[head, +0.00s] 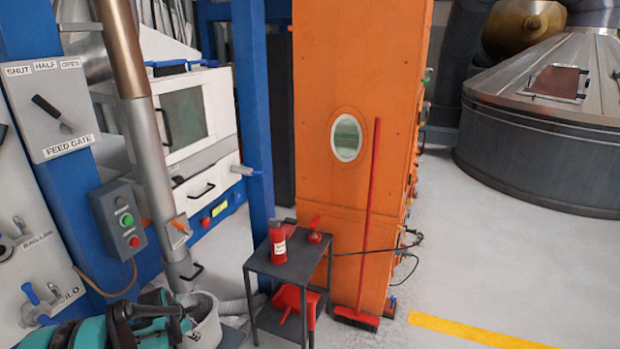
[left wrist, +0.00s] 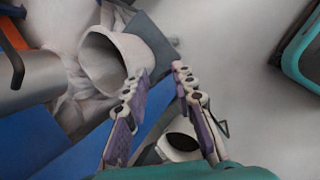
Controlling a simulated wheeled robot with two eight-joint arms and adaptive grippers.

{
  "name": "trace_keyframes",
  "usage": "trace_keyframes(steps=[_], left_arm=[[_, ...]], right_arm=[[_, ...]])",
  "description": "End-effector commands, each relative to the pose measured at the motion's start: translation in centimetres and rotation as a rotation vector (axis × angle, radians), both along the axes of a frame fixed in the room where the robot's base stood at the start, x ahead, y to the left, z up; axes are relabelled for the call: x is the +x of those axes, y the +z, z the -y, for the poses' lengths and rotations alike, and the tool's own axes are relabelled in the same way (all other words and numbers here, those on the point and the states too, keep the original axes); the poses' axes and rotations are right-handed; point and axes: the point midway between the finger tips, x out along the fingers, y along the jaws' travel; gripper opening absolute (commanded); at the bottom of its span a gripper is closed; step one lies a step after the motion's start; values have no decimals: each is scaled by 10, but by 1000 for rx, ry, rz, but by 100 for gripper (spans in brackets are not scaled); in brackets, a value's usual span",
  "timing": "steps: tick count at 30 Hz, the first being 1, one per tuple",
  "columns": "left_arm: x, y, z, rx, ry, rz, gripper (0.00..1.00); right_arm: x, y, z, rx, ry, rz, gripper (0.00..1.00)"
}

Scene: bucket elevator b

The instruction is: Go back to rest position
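My left gripper (head: 172,319) is low at the left of the head view, at the end of a teal arm. It is beside a pale grey round container (head: 205,322), and I cannot tell whether they touch. In the left wrist view the two fingers of the left gripper (left wrist: 161,74) stand apart with nothing between them. My right gripper is not in view.
A blue post (head: 252,110) and a grey feed-gate panel (head: 55,110) stand near the left arm. A red broom (head: 371,220) leans on the orange tower (head: 350,60). The right floor is largely clear.

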Motion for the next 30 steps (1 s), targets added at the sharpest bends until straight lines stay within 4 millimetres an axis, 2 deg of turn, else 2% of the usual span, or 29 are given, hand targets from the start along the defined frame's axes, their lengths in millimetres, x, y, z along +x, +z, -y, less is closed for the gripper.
trace_keyframes(steps=[1, 6, 12, 15, 19, 24, 30], left_arm=[[-8, 20, 12, 38, -78, 10, 26], [-43, 84, 53, 220, -420, 57, 26], [-99, 139, 98, 448, -833, 106, 26], [-132, 157, 117, 566, -1037, 128, 26], [-175, 171, 138, 723, -1300, 153, 26], [-227, 173, 158, 925, -1618, 176, 26], [-261, 166, 169, 1083, -1855, 185, 26]], right_arm=[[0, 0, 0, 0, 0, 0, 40], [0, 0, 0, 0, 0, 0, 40], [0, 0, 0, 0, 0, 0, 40], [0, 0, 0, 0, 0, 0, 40], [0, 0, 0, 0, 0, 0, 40], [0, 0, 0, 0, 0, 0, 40], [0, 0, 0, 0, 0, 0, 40]])
